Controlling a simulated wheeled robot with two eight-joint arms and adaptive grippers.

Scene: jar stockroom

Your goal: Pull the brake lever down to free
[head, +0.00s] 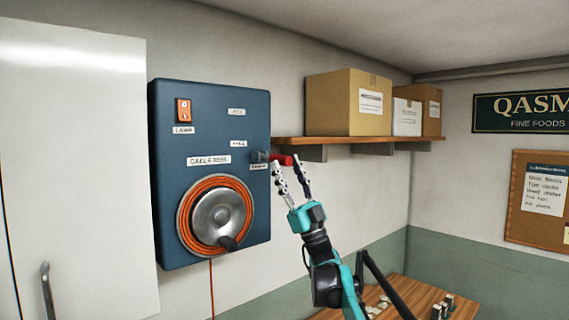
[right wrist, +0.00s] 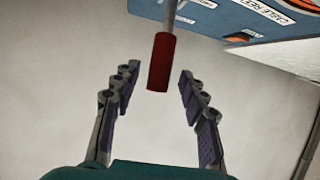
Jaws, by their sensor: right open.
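The brake lever has a red grip (head: 285,160) on a short grey rod at the right edge of the blue cable reel box (head: 165,215). It sticks out to the right, roughly level in the head view. In the right wrist view the red grip (right wrist: 160,62) hangs from its metal rod, its end between the fingertips with a gap on each side. My right gripper (head: 287,163) is open and empty around the grip's end, seemingly not touching it. My left gripper is out of view.
A reel with orange cable (head: 185,222) sits low on the box, with an orange switch (head: 183,110) above. A white cabinet door (head: 75,170) stands left. A wooden table (head: 405,292) is lower right.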

